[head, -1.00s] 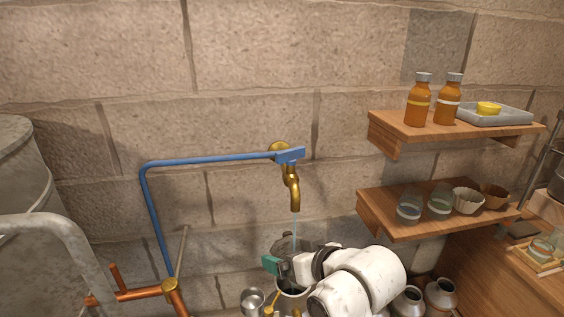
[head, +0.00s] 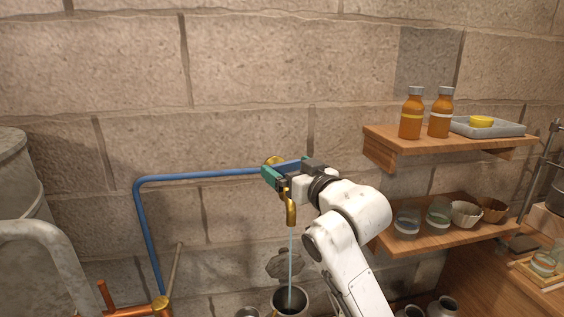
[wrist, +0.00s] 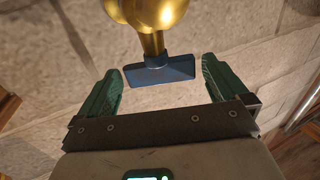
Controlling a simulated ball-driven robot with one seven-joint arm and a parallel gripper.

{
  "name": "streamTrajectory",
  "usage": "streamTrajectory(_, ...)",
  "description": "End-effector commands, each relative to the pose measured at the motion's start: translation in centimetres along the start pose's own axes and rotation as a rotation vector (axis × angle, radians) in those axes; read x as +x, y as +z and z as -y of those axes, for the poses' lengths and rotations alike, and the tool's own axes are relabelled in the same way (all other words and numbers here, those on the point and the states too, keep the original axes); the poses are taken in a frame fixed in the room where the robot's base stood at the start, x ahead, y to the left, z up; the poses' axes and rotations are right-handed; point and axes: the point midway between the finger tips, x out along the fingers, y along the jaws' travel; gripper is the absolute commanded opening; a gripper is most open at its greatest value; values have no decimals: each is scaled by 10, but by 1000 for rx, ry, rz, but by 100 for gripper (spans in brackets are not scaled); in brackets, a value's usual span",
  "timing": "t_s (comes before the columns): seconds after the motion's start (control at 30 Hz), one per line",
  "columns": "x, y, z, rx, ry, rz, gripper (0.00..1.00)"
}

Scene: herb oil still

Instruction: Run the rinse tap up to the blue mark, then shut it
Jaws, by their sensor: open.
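The brass tap (head: 291,212) juts from the stone wall, with a blue lever handle (wrist: 160,72) on it. A pale stream of water (head: 290,265) runs from its spout into a grey metal pot (head: 277,300) below. The pot is cut off by the lower edge of the head view, and I cannot see a blue mark or the water level in it. My gripper (head: 285,172) is up at the tap and partly covers the handle. In the wrist view my gripper (wrist: 162,70) is open, its green fingers on either side of the handle, with gaps showing.
A blue pipe (head: 205,177) runs along the wall to the tap, and copper pipework (head: 130,311) stands lower left. Right of my arm are two wooden shelves, an upper one (head: 400,146) with amber bottles and a lower one (head: 420,243) with jars and cups.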

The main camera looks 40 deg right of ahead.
Motion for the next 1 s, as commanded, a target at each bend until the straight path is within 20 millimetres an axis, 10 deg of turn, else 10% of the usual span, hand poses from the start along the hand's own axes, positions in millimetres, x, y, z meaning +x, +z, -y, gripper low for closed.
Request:
streamTrajectory(0.63,35,0,0,0,1,1,99)
streamTrajectory(1.0,35,1,0,0,1,1,64)
